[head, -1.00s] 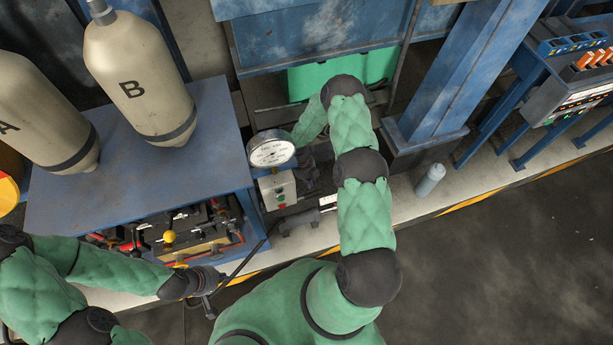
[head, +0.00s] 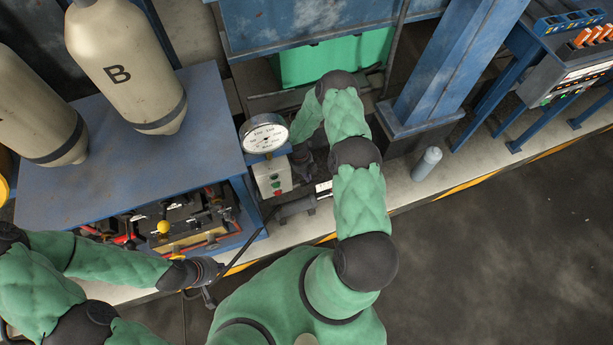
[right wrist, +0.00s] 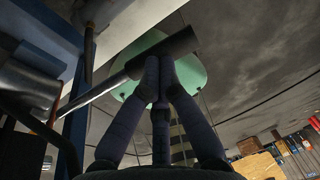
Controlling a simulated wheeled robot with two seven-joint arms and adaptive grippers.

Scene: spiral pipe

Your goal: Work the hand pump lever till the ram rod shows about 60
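The ram rod's reading is not legible.
A round white gauge (head: 265,133) stands above a box with red and green buttons (head: 272,178). A blue table (head: 150,165) carries cream cylinders, one marked B (head: 128,70). Floor at right is clear.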

